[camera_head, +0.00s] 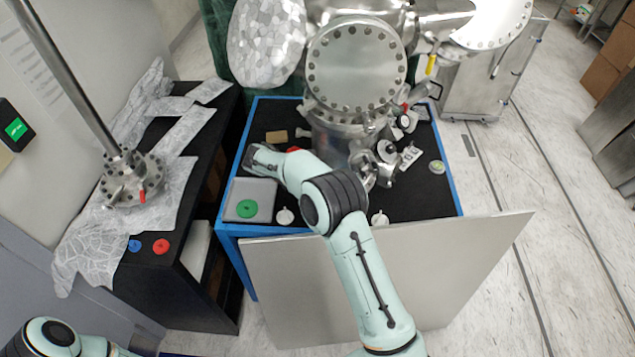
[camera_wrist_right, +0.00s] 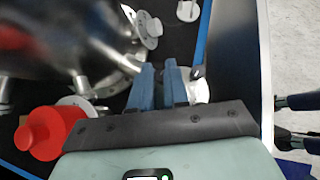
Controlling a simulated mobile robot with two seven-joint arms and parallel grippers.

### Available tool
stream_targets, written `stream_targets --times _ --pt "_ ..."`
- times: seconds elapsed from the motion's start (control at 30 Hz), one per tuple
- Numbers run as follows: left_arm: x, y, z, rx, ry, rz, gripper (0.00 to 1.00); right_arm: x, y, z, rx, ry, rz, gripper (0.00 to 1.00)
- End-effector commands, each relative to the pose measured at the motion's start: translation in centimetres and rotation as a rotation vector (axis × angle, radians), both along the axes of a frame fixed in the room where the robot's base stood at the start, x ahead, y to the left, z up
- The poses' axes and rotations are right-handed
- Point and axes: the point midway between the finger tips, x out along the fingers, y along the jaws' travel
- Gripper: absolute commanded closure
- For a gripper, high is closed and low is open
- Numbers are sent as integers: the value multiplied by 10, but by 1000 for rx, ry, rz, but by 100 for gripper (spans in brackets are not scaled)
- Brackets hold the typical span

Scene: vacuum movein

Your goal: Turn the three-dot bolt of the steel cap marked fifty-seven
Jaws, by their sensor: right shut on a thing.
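A large round steel cap (camera_head: 357,65) with a ring of bolts faces me at the top of the steel chamber. A smaller bolted flange (camera_wrist_right: 148,28) shows in the right wrist view. I cannot read a fifty-seven or make out three dots on any cap. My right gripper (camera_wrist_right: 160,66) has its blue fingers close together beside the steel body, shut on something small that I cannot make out. In the head view my right arm hides its fingertips. My left arm shows only at the bottom left edge, and its gripper is out of view.
A red part (camera_wrist_right: 50,132) lies left of my right gripper. White knobs (camera_head: 285,215) and a grey tray (camera_head: 238,200) with a green ring sit on the blue-edged table. A grey panel (camera_head: 390,270) stands in front. A bolted flange with a rod (camera_head: 130,180) stands on the left bench.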

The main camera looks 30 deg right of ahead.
Motion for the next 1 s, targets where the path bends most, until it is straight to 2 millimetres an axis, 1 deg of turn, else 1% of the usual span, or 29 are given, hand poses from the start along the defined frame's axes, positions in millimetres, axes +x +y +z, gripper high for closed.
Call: stream_targets --times 0.1,0.3,0.83,0.87,0.9,0.93,1.0 --pt "1 0 1 0 -1 0 24 2 0 1 0 -4 -55 100" --pt "1 0 1 0 -1 0 24 2 0 0 1 -3 -112 100" --pt "1 0 1 0 -1 0 24 2 0 0 1 -2 -132 100" --pt "1 0 1 0 -1 0 24 2 0 0 1 -2 -132 75" --pt "1 0 1 0 -1 0 24 2 0 0 1 -1 -131 62" --pt "1 0 1 0 -1 0 24 2 0 0 1 -1 -131 59" --pt "1 0 1 0 -1 0 24 2 0 0 1 -1 -131 59"
